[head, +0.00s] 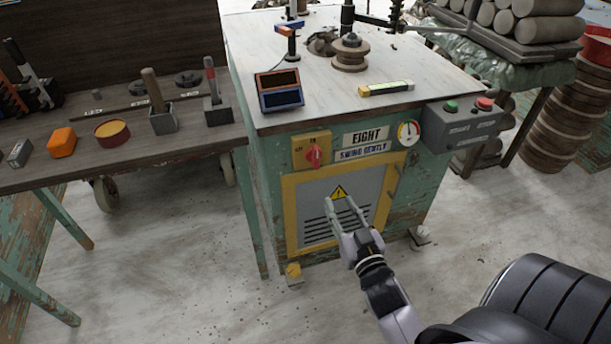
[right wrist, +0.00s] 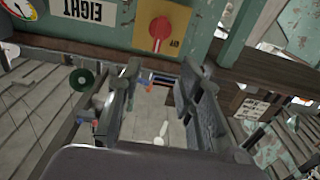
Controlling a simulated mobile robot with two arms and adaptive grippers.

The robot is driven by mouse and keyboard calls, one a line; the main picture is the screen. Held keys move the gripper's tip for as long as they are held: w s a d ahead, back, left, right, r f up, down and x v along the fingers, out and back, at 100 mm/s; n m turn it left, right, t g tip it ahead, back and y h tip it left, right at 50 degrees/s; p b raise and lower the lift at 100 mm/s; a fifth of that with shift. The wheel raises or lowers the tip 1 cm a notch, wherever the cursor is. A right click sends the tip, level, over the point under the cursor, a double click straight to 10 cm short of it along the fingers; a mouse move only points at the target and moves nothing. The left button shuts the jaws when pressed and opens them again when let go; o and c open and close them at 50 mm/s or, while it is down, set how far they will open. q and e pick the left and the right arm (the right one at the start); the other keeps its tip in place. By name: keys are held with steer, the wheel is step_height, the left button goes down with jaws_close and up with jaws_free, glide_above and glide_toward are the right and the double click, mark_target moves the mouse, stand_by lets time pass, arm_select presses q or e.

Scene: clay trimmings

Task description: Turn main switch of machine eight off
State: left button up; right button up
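Machine eight is the green cabinet (head: 268,160) with an "EIGHT" label (head: 366,136) on its front. Its main switch, a red knob (head: 314,154) on a yellow plate (head: 326,143), is at the upper left of the front. The knob's handle looks roughly upright; its small markings are hard to read. The knob (right wrist: 160,29) also shows in the right wrist view, where the label is upside down. My right gripper (head: 343,201) is open and empty in front of the grey door, below and right of the switch, apart from it. My left gripper is not in view.
A yellow-framed door (head: 300,215) with a warning triangle lies below the switch. A gauge (head: 408,132) and a grey box (head: 462,126) with green and red buttons are to the right. A wooden bench (head: 90,155) with tools stands at the left. The floor in front is clear.

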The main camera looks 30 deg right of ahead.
mark_target(317, 161)
steer(key=b+x, duration=0.1)
steer(key=x, duration=1.5)
steer(key=shift+w+b, duration=0.3)
steer(key=shift+w, duration=0.15)
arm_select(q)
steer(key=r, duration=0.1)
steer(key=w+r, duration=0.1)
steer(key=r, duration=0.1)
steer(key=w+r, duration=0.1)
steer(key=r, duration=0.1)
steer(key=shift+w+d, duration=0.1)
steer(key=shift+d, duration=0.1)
arm_select(e)
jaws_close()
